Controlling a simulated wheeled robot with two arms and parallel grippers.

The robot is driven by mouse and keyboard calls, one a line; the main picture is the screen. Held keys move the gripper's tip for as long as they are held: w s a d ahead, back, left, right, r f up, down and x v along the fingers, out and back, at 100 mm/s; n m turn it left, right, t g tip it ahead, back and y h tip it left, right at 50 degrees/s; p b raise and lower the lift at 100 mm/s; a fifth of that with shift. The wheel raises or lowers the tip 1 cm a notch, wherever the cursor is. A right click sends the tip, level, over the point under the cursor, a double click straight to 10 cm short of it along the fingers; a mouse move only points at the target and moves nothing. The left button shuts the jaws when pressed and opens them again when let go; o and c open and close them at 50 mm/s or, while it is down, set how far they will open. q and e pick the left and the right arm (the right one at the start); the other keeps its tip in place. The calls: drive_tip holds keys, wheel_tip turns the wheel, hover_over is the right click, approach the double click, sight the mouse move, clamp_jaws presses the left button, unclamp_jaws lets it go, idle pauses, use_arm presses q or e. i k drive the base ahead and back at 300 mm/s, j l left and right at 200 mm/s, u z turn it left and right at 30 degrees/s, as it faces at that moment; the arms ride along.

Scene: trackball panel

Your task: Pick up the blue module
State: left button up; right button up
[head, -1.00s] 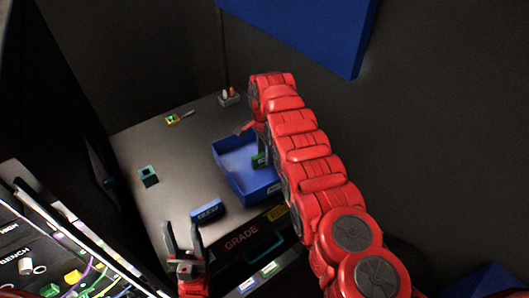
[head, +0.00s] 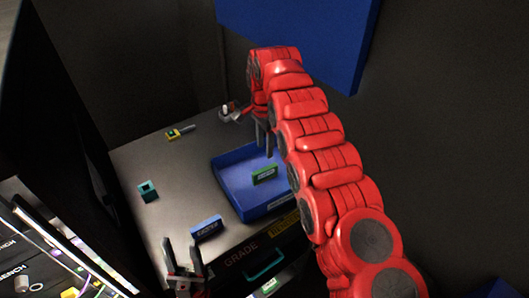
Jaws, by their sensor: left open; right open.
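The blue module (head: 207,228) is a small block with a pale label. It lies on the grey tabletop just in front of the blue tray (head: 229,194), apart from it. My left gripper (head: 181,246) is open and empty, pointing up the picture, a little to the lower left of the blue module. A gap shows between them in the picture. My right gripper (head: 265,148) is open and empty over the far part of the tray. A green module (head: 264,176) is in the tray below it.
A teal block (head: 147,191) with a dark opening stands on the left of the tabletop. A small yellow-and-green piece (head: 173,134) lies at the back. A teal handle (head: 264,265) is on the dark front labelled GRADE. The tabletop between the teal block and tray is clear.

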sight(199, 230)
drive_tip(key=k, duration=1.5)
